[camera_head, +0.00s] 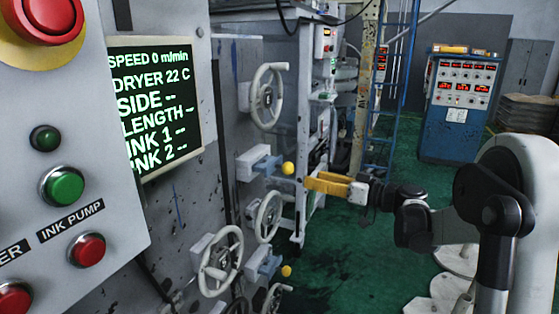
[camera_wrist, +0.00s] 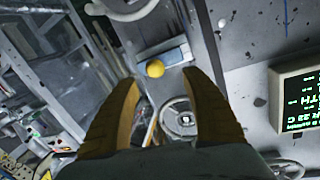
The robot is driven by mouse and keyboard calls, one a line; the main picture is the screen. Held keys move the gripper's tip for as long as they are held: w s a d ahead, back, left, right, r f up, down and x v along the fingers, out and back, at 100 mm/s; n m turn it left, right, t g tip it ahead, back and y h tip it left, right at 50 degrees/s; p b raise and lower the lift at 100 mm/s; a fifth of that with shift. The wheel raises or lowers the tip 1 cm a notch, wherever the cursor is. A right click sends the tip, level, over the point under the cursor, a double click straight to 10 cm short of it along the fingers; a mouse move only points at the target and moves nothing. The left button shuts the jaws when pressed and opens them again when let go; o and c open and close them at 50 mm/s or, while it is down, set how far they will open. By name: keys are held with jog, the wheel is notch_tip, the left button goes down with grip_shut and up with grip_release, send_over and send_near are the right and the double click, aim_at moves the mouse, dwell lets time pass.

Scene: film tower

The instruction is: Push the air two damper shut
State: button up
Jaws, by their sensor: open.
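Two dampers with blue-grey slides and yellow ball knobs are on the grey machine's side in the head view. The upper damper (camera_head: 262,166) has its knob (camera_head: 288,168) sticking out to the right, and the lower damper (camera_head: 266,264) has its knob (camera_head: 286,271) out too. I cannot read which is air two. My gripper (camera_head: 308,183), with yellow fingers, is open just right of the upper knob, a little lower in the picture. In the wrist view one yellow knob (camera_wrist: 155,69) shows between the tips of my open gripper (camera_wrist: 161,80), apparently apart from them, with its damper (camera_wrist: 173,53) behind.
White handwheels (camera_head: 268,97) (camera_head: 221,262) stick out above and below the upper damper. A control panel (camera_head: 65,170) with buttons fills the near left. A blue console (camera_head: 459,105) and a blue ladder stand farther back. Green floor (camera_head: 350,262) is open below my arm.

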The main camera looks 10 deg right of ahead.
aim_at(293, 169)
jog(key=x, duration=0.3)
jog(key=b+x, duration=0.1)
jog(key=x, duration=0.3)
jog(key=w+d+r+b+x, duration=0.1)
jog(key=x, duration=0.2)
jog(key=shift+w+a, duration=0.2)
jog(key=shift+w, duration=0.05)
jog(key=shift+f, duration=0.1)
grip_shut()
